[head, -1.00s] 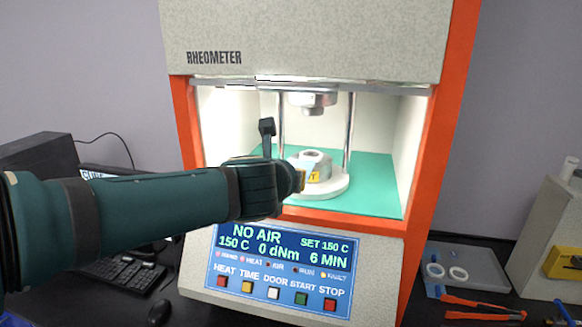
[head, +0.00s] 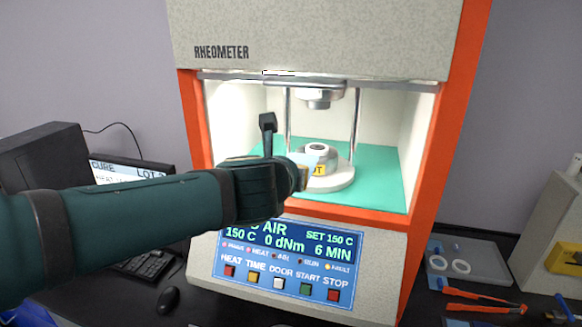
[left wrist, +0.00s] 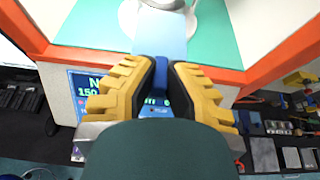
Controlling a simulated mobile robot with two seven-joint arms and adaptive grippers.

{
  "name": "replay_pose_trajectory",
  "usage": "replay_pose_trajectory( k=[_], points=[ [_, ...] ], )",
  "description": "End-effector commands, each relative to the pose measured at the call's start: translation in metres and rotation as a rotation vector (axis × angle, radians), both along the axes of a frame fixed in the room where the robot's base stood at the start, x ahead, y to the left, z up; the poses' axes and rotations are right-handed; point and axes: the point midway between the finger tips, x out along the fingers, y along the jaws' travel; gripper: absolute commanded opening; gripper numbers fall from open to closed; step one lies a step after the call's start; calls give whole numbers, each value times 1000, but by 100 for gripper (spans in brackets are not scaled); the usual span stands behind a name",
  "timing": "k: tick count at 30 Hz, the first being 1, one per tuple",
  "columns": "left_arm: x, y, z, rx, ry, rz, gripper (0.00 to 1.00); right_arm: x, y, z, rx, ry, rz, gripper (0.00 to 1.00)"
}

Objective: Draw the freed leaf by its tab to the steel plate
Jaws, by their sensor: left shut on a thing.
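The leaf is a thin pale blue film. In the left wrist view the leaf (left wrist: 160,38) extends from between my fingers towards the lower die, and its darker blue tab (left wrist: 159,75) is between the fingertips. In the head view the leaf (head: 304,158) shows as a pale strip beside the die. My left gripper (head: 300,177) is shut on the tab at the front of the chamber; its yellow fingers (left wrist: 162,80) fill the wrist view. The lower die (head: 318,158) stands on a white round base. I cannot identify the steel plate surely. My right gripper is not in view.
The rheometer's orange frame (head: 425,165) borders the open chamber with its green floor (head: 380,180). The upper die (head: 318,95) hangs above. The button panel (head: 290,262) is below my arm. At right lie a grey tray (head: 490,262) with two white rings and orange-handled tools (head: 485,302).

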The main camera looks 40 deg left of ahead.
Motion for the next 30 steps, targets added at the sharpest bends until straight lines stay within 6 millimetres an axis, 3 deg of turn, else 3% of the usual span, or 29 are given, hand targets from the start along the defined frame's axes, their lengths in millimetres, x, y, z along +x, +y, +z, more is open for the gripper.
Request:
replay_pose_trajectory(
  k=[30],
  points=[
    [-49, -27, 1, 0, -1, 0, 0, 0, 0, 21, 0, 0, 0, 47]
  ],
)
